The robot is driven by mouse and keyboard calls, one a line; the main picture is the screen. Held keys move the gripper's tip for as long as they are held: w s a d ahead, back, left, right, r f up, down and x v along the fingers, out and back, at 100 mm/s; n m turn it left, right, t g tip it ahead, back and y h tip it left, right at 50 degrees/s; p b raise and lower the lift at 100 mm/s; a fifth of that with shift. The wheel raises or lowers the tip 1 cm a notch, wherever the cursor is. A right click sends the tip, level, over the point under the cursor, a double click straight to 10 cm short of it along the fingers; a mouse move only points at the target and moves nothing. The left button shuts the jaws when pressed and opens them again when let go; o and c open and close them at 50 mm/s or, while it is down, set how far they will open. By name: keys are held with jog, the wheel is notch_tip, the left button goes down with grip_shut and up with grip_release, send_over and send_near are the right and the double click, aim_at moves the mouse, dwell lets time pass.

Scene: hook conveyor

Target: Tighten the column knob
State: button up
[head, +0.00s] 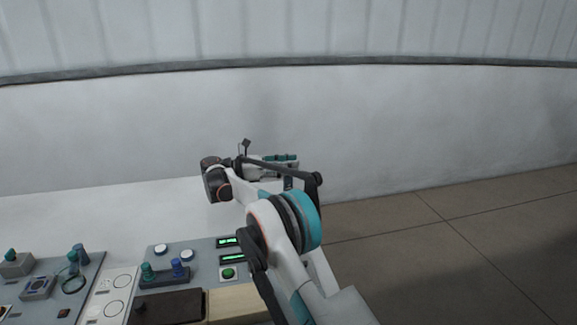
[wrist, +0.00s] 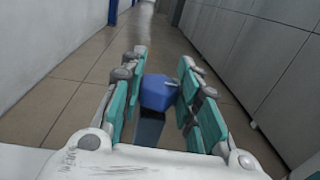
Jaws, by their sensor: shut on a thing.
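In the wrist view a blue knob (wrist: 158,93) with a small light mark on top sits on a dark grey post (wrist: 148,130). My gripper (wrist: 163,62) has its two teal-padded fingers on either side of the knob and is shut on it. In the head view my gripper (head: 280,162) is at the end of my arm, past the back of the panels. My arm covers much of that spot, and I cannot make out the knob there.
A grey panel (head: 205,250) with green and blue knobs, white buttons and green displays lies at lower left. Left of it are a white panel (head: 113,295) and another grey panel (head: 85,270). A white wall (head: 420,120) stands behind. Tiled floor (head: 450,240) is clear at right.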

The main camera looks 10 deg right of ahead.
jog(key=shift+r, duration=0.1)
jog(key=o, duration=1.1)
jog(key=a, duration=0.7)
jog(key=shift+w+a, duration=0.2)
jog(key=shift+w, duration=0.1)
